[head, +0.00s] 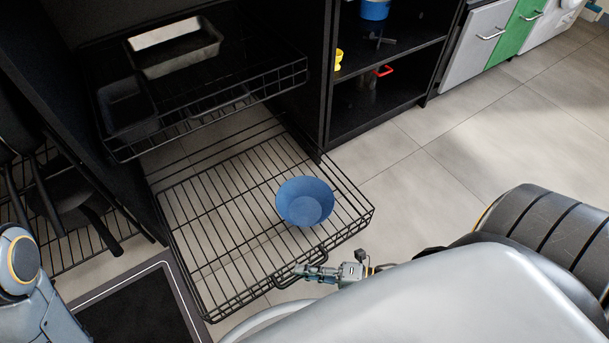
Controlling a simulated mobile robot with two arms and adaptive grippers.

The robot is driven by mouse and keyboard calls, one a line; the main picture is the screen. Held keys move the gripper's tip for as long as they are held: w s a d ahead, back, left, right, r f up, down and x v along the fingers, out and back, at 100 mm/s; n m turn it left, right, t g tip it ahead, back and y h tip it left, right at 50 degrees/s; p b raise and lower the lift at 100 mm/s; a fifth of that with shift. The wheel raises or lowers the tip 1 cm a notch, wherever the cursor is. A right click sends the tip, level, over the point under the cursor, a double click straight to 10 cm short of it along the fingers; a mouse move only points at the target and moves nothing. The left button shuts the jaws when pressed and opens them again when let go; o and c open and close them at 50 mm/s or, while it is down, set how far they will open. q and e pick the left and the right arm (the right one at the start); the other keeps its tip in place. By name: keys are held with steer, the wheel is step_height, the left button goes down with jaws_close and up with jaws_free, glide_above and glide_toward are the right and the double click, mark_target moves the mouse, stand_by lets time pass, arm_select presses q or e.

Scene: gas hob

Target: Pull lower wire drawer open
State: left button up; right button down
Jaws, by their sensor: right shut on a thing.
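The lower wire drawer (214,232) is a black wire basket that stands well out from the black cabinet, beyond the upper drawer. A blue bowl (304,203) sits upright in it towards the front right. My right gripper (305,271) is at the drawer's front and is shut on its wire handle (318,254). The fingertips are small in the picture and partly merge with the handle. Part of my left arm shows at the lower left, but its gripper is out of view.
The upper wire drawer (237,112) holds a metal tray (175,55) and a dark container (127,107). Dark pans (72,197) are on a rack at the left. A dark panel (140,310) lies lower left. Open tiled floor (480,150) is at the right.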

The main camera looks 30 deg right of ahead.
steer(key=c, duration=1.4)
jaws_free()
steer(key=v, duration=1.2)
